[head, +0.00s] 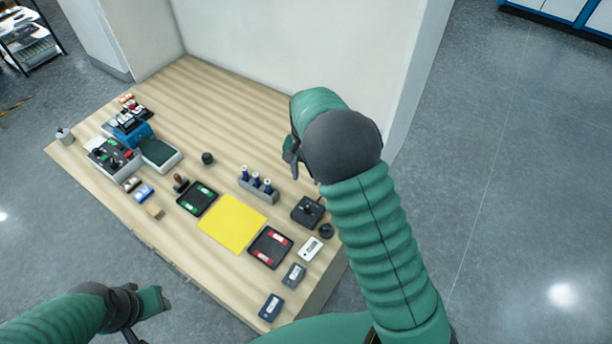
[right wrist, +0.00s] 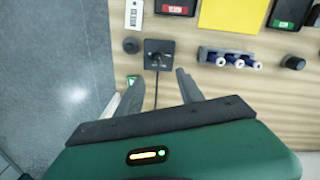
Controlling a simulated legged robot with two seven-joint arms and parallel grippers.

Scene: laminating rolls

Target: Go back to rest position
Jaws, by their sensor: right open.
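My right gripper (right wrist: 157,92) is open and empty in the right wrist view. It hangs over the right side of the table, near a black square device with a knob (right wrist: 159,55). In the head view the green right arm reaches in from the bottom right, and its wrist hides most of the gripper; a dark finger (head: 294,165) shows beside it. My left gripper (head: 150,302) is at the lower left of the head view, off the table's front edge over the floor. Its jaw state is unclear.
The wooden table (head: 205,95) holds a yellow sheet (head: 232,223), a black tray with green pieces (head: 197,198), a black tray with red pieces (head: 270,247), a rack of blue-capped bottles (head: 258,187) and a blue machine (head: 133,132). A white wall (head: 290,50) stands behind. The table's back middle is clear.

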